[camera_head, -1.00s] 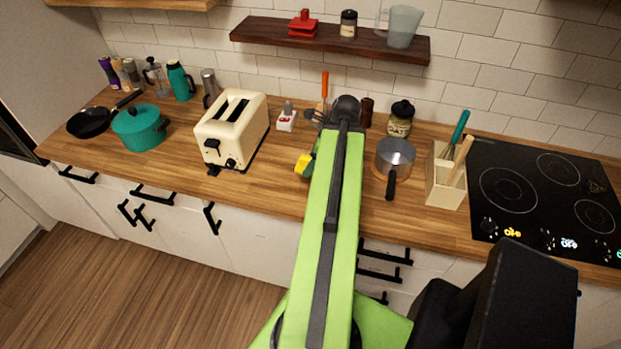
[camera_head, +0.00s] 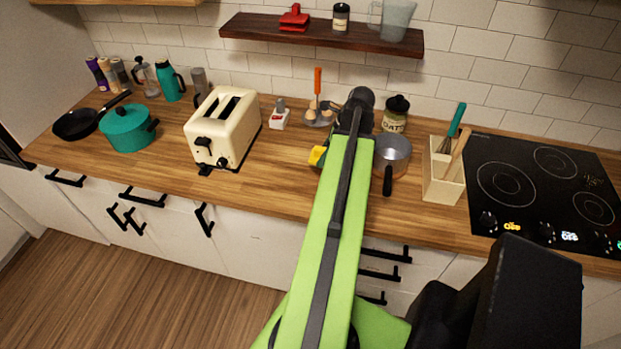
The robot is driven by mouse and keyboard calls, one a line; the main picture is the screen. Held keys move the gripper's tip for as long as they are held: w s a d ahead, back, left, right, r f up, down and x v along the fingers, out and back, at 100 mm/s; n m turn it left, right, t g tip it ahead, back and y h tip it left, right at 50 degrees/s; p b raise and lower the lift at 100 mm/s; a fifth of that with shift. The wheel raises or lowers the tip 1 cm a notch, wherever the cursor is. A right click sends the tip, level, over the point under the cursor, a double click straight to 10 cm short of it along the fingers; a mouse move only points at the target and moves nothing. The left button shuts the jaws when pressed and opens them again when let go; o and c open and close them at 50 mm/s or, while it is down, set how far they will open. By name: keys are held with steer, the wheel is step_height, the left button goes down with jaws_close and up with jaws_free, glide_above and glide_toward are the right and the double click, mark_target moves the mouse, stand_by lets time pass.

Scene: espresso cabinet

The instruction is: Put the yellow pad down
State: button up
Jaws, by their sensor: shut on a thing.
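The yellow pad (camera_head: 317,156) shows as a small yellow block just left of my green arm, over the wooden counter between the toaster and the small pot. Only a part of it shows. My gripper (camera_head: 322,151) is mostly hidden behind my arm and is shut on the pad. I cannot tell whether the pad touches the counter (camera_head: 270,185).
A cream toaster (camera_head: 222,130) stands to the left, with a small red-and-white item (camera_head: 279,119) beside it. A metal pot (camera_head: 391,157), a utensil box (camera_head: 443,178) and a cooktop (camera_head: 540,190) lie to the right. Bare counter lies in front of the toaster.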

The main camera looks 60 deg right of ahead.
mark_target(312, 161)
steer(key=w+a+f+b, duration=0.1)
steer(key=a, duration=0.1)
steer(key=w+a+f, duration=0.2)
steer(key=shift+b, duration=0.4)
step_height(312, 161, down, 4)
steer(key=b, duration=0.4)
steer(key=shift+d+f, duration=0.1)
steer(key=shift+f, duration=0.15)
steer(key=o, duration=1.3)
steer(key=shift+r, duration=0.1)
steer(key=shift+r, duration=0.1)
steer(key=shift+r, duration=0.2)
steer(key=p+v, duration=1.1)
steer(key=v, duration=0.1)
steer(key=shift+w, duration=0.1)
steer(key=shift+f, duration=0.1)
